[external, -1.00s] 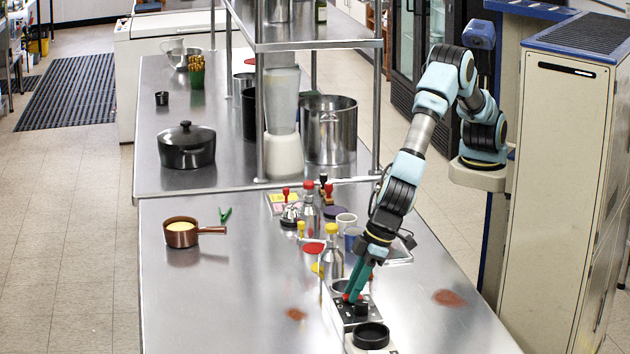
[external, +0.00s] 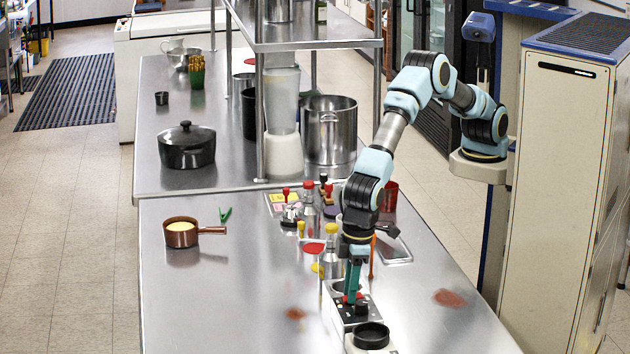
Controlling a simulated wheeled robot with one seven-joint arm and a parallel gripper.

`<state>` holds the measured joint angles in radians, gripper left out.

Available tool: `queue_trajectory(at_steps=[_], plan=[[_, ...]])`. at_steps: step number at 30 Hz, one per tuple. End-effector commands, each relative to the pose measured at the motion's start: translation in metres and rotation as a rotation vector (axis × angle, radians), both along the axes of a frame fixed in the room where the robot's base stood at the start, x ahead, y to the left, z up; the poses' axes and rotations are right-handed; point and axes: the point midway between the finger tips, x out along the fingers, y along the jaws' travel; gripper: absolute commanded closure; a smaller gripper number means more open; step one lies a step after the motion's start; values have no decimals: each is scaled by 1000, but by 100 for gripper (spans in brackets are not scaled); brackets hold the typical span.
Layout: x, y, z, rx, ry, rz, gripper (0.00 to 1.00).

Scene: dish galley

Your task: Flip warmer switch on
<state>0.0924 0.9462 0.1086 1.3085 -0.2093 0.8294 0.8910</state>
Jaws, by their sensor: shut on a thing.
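The warmer (external: 340,318) is a pale box with a black top panel at the front of the steel counter. A small red piece, which looks like the warmer switch (external: 352,298), shows at the panel. My gripper (external: 352,293) has green fingers, points straight down and is shut on this red piece. The fingers hide part of it, and I cannot tell the switch's position.
A black round pot (external: 371,335) sits just in front of the panel. Yellow-capped bottles (external: 332,240) stand close behind the gripper, left of my arm. A copper saucepan (external: 181,233) stands at the left. The counter right of the warmer is clear apart from a reddish stain (external: 448,298).

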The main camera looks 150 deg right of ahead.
Motion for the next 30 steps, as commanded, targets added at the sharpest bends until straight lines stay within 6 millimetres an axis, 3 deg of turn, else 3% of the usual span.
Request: queue_trajectory(at_steps=[2,3,10,20,25,30], plan=[[0,0,0,0,1,0,100],[0,0,0,-1,1,0,68],[0,0,0,-1,0,0,42],[0,0,3,-1,-3,0,40],[-1,2,24,-2,-6,0,40],[-3,5,58,-1,-7,1,40]])
